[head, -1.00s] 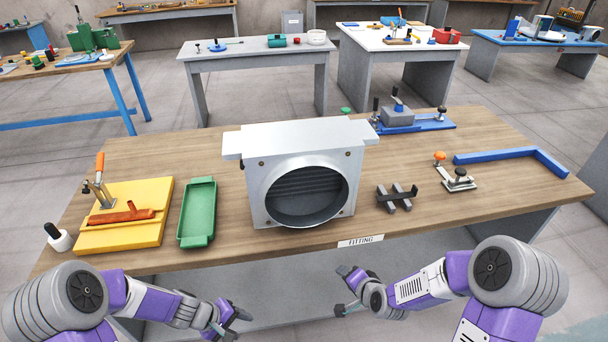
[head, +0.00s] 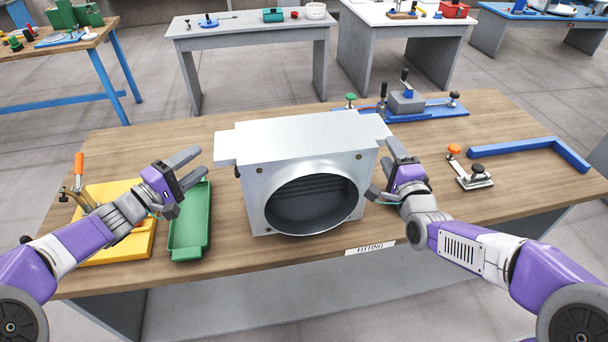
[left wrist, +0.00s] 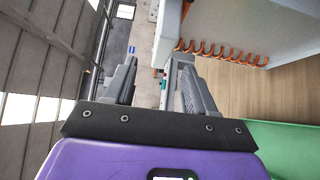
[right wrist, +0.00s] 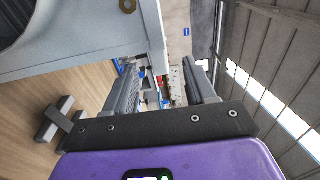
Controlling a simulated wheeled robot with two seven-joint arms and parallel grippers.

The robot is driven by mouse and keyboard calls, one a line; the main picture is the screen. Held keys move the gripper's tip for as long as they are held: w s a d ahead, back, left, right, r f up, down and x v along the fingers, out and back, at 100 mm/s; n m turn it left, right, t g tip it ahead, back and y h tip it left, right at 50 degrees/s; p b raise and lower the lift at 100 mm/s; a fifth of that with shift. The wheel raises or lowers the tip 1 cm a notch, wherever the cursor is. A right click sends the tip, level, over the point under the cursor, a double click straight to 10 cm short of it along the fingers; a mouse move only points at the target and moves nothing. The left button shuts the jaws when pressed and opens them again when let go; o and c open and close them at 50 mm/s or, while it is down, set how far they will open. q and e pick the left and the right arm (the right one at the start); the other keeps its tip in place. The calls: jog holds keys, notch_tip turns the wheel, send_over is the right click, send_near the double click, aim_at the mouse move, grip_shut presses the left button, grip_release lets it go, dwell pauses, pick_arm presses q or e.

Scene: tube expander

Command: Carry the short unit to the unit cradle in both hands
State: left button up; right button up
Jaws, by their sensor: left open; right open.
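The short unit, a silver box (head: 245,185) with a round collar opening at its front, stands upright on the wooden table. Its side and copper tube bends (left wrist: 225,52) show in the left wrist view; its corner (right wrist: 90,45) shows in the right wrist view. My left gripper (head: 200,163) is open and empty, left of the unit with a gap. My right gripper (head: 387,157) is open, close beside the unit's right side; I cannot tell whether it touches. I cannot tell which thing is the unit cradle. A grey crossed stand (right wrist: 55,120) lies below my right gripper.
A green tray (head: 190,240) and a yellow board (head: 135,250) lie left of the unit. A blue fixture (head: 430,110) stands behind right. A toggle clamp (head: 470,178) and a blue angled bar (head: 530,147) lie right. The front strip carries a FITTING label (head: 371,248).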

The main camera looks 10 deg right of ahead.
aim_at(218, 143)
jog(key=shift+w+f, duration=0.1)
jog(key=shift+w, duration=0.35)
pick_arm(q)
jog(key=shift+x, duration=3.95)
pick_arm(e)
jog(key=shift+w+a, duration=0.15)
jog(key=shift+w, duration=3.35)
pick_arm(q)
jog(key=shift+a+f, duration=0.1)
jog(key=shift+f, duration=0.05)
jog(key=shift+c, duration=0.4)
pick_arm(e)
jog(key=shift+c, duration=0.4)
pick_arm(q)
grip_shut()
pick_arm(e)
grip_shut()
pick_arm(q)
jog(key=shift+r, duration=0.4)
pick_arm(e)
jog(key=shift+r, duration=0.45)
pick_arm(q)
jog(key=shift+w, duration=0.15)
pick_arm(e)
jog(key=shift+w, duration=0.1)
